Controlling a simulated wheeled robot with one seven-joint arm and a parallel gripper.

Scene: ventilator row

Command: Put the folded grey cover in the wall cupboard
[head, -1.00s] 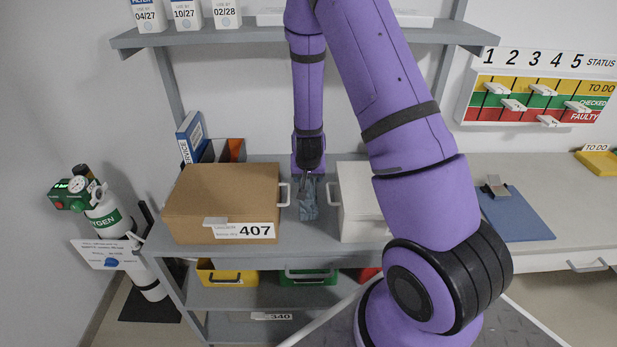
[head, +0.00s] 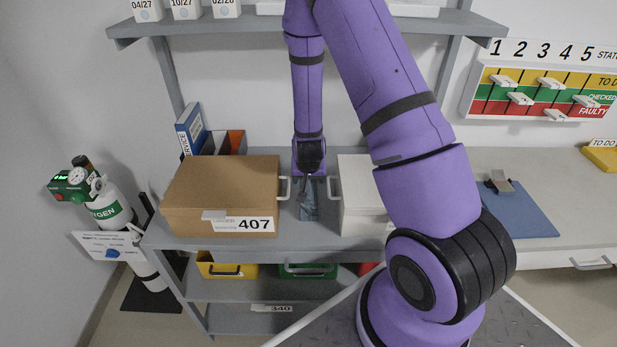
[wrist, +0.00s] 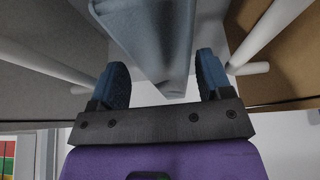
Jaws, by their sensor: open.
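The folded grey cover (head: 310,208) lies on the grey shelf in the narrow gap between a brown box and a white box. It is blue-grey and partly hidden by my gripper in the head view. My gripper (head: 308,183) points down over the back part of the cover. In the wrist view my gripper (wrist: 163,80) is open, with a dark finger on each side of the cover (wrist: 150,35). Gaps show between the fingers and the cover there. I cannot make out a wall cupboard in these views.
The brown box (head: 222,185) labelled 407 and the white box (head: 362,200) stand close on either side, their handles facing the gap. An upper shelf (head: 270,32) runs above.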

